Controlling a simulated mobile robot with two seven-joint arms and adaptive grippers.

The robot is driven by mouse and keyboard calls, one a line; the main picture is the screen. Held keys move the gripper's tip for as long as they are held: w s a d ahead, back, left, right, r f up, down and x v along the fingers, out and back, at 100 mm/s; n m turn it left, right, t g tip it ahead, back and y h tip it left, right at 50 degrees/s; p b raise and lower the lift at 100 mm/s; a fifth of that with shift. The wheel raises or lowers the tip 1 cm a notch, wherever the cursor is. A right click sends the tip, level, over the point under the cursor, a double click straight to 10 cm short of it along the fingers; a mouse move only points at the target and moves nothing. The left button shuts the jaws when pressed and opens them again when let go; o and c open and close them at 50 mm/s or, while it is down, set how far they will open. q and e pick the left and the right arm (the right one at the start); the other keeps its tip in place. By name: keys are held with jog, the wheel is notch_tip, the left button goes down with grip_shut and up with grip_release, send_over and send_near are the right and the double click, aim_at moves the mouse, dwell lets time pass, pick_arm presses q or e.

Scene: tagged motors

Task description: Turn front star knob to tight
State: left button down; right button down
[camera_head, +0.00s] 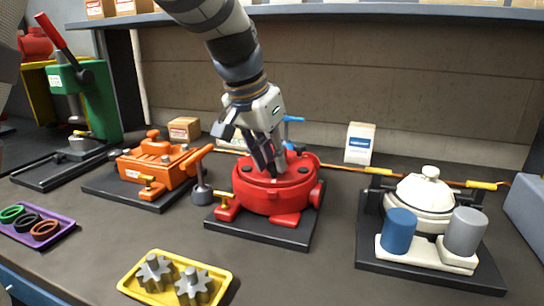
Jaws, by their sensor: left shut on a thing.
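The red motor housing (262,200), a round body, stands on a dark base plate (270,232) in the middle of the bench. My left gripper (271,172) reaches down from above onto the top of this housing. Its fingers are shut on a small part there, which I take to be the front star knob; the fingers hide it, so its shape and turn cannot be read. A blue handle (293,119) shows behind the gripper. My right gripper is not in view.
An orange motor (152,170) stands left, a cream motor (420,197) with blue and grey cylinders right. A yellow tray (226,283) with two grey gears lies in front, a purple tray (57,236) at left. A green press (98,100) stands at the back left.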

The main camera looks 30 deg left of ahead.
aim_at(271, 166)
pick_arm(q)
jog(key=shift+r, duration=0.15)
jog(key=c, duration=1.4)
grip_release()
jog(key=shift+o, duration=0.2)
notch_tip(271, 166, up, 10)
